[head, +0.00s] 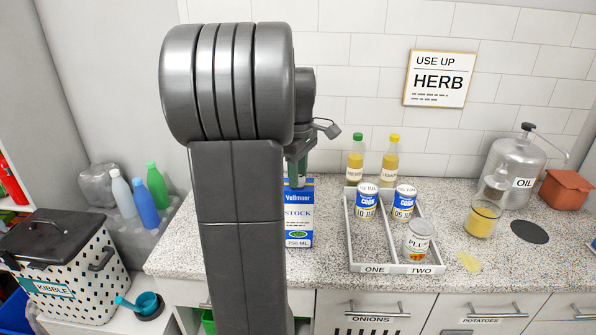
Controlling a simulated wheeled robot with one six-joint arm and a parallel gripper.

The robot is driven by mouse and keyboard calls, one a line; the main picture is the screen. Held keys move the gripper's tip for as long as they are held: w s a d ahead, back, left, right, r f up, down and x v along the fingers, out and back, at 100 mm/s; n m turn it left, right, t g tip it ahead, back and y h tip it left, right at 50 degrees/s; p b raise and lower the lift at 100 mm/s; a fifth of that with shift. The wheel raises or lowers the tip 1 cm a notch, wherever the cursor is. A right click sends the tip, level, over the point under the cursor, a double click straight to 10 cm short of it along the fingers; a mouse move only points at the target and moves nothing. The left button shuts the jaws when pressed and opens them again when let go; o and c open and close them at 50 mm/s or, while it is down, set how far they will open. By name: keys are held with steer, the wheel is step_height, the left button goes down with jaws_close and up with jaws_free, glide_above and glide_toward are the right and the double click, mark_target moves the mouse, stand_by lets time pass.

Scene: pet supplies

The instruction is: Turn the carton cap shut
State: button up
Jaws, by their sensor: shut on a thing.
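My gripper (298,174) points down onto the top of the carton. It is shut on the carton cap, which is mostly hidden between the fingers and behind my arm. How far the cap is turned cannot be seen.
Right of the carton is a grey divided tray (391,268), marked ONE and TWO, holding several cans. Two yellow bottles (390,163) stand behind it. A glass of yellow liquid (482,218) and an oil can (513,170) are farther right. The front-right counter is mostly clear.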

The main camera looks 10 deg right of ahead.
steer(key=m+p, duration=0.2)
steer(key=m, duration=0.1)
steer(key=shift+r, duration=0.15)
steer(key=m+p, duration=0.1)
steer(key=m, duration=0.2)
steer(key=shift+m+p, duration=0.3)
steer(key=m+p, duration=0.2)
steer(key=m, duration=0.4)
steer(key=m+p, duration=0.1)
steer(key=m, duration=0.5)
steer(key=shift+d+m, duration=0.1)
steer(key=shift+m, duration=0.3)
steer(key=m+p, duration=0.1)
steer(key=m, duration=0.4)
steer(key=shift+m, duration=0.3)
steer(key=o, duration=1)
